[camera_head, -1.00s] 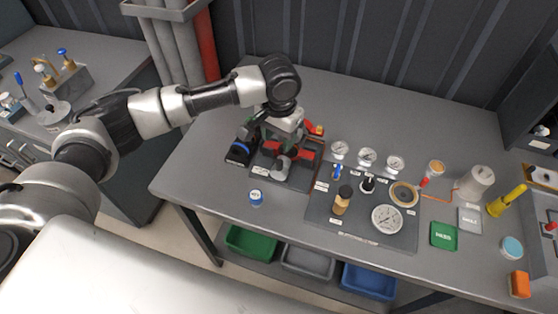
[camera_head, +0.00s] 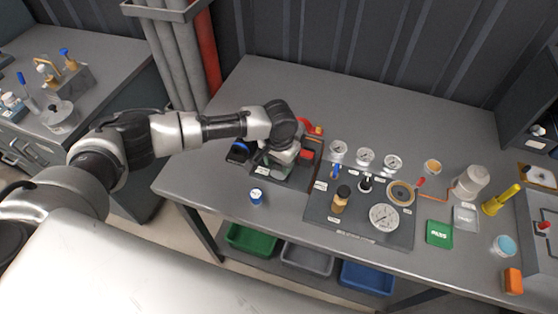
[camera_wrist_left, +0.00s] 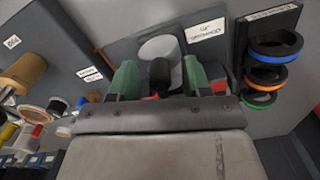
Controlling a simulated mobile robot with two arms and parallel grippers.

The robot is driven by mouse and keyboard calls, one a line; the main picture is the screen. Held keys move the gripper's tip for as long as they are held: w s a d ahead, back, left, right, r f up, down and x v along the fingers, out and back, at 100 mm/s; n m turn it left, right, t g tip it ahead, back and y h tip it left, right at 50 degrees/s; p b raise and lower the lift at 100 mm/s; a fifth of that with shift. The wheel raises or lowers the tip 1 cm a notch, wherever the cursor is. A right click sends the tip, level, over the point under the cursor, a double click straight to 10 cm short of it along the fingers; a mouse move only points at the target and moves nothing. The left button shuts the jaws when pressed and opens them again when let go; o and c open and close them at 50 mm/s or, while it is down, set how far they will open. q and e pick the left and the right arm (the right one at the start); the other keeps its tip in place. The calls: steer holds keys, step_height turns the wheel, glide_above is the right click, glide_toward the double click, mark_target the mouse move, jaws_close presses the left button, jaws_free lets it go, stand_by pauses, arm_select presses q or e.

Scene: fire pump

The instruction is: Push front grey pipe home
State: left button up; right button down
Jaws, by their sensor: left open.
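My left gripper (camera_head: 280,165) is over the fixture with red parts (camera_head: 307,154) at the table's left side, and my wrist hides most of that fixture in the head view. In the left wrist view the gripper (camera_wrist_left: 160,82) is open, its two green fingers apart. A light grey cylinder (camera_wrist_left: 160,46), which looks like the front grey pipe, shows just beyond the fingers. A short black round piece (camera_wrist_left: 160,70) lies between the fingers, in front of the grey cylinder. I cannot tell whether either finger touches anything, or how far in the pipe sits. My right gripper is not in view.
A black rack (camera_wrist_left: 262,20) with blue, orange and green rings stands right of the gripper in the wrist view. A gauge panel (camera_head: 345,221) lies to the right. The table behind is clear.

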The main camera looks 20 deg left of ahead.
arm_select(q)
jaws_close()
steer(key=shift+w, duration=0.35)
steer(key=w+b, duration=0.2)
steer(key=w, duration=0.1)
steer(key=shift+w+d, duration=0.1)
steer(key=shift+w, duration=0.2)
steer(key=shift+r, duration=0.15)
steer(key=shift+c, duration=1.1)
jaws_free()
steer(key=shift+o, duration=1.1)
steer(key=shift+w, duration=0.1)
